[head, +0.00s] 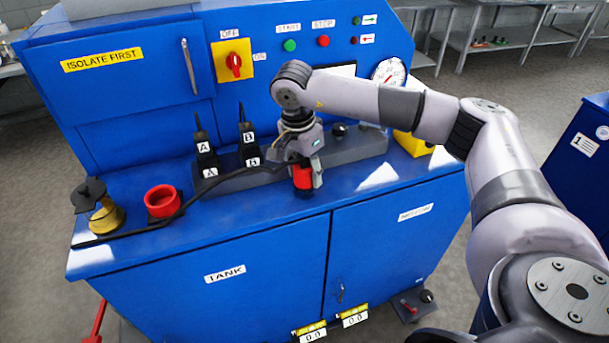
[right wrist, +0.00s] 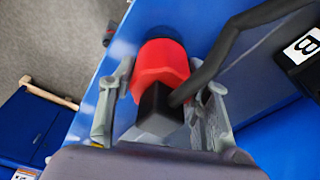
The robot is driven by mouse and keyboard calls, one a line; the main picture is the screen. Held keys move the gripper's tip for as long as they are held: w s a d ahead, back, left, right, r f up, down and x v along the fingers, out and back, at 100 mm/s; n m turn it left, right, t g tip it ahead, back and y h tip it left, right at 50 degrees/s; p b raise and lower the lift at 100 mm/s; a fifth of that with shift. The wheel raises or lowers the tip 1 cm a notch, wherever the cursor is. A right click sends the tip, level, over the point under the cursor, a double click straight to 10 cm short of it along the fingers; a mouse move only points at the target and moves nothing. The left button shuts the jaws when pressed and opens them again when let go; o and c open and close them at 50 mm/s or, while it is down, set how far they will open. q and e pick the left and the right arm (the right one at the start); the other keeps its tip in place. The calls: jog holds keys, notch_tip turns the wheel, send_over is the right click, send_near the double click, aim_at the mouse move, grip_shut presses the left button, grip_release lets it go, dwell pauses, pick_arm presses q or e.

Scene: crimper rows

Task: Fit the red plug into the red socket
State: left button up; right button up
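The red plug (head: 302,176) hangs nose down from my right gripper (head: 304,168), over the front part of the blue bench top. In the right wrist view the red plug (right wrist: 160,68) sits between the two grey fingers, with its black back end towards the palm. The fingers look closed on its sides. A black cable (head: 230,178) runs from the plug leftward to the bench's left end. The red socket (head: 162,201) is an upright red ring with a dark opening on the bench top, well left of the gripper and empty. My left gripper is not in view.
A yellow socket (head: 107,218) with a black cap-like part stands left of the red socket. The blue panel (head: 140,95) stands at the back. Bench top between red socket and gripper is mostly clear, except the cable.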

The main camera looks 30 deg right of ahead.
grip_shut()
dwell(0.3)
jog(key=shift+r, duration=0.1)
notch_tip(320, 180, up, 9)
jog(key=b, duration=0.3)
jog(key=shift+w+r, duration=0.1)
notch_tip(320, 180, up, 11)
jog(key=p, duration=0.1)
jog(key=shift+f+p, duration=0.2)
jog(key=shift+p, duration=0.15)
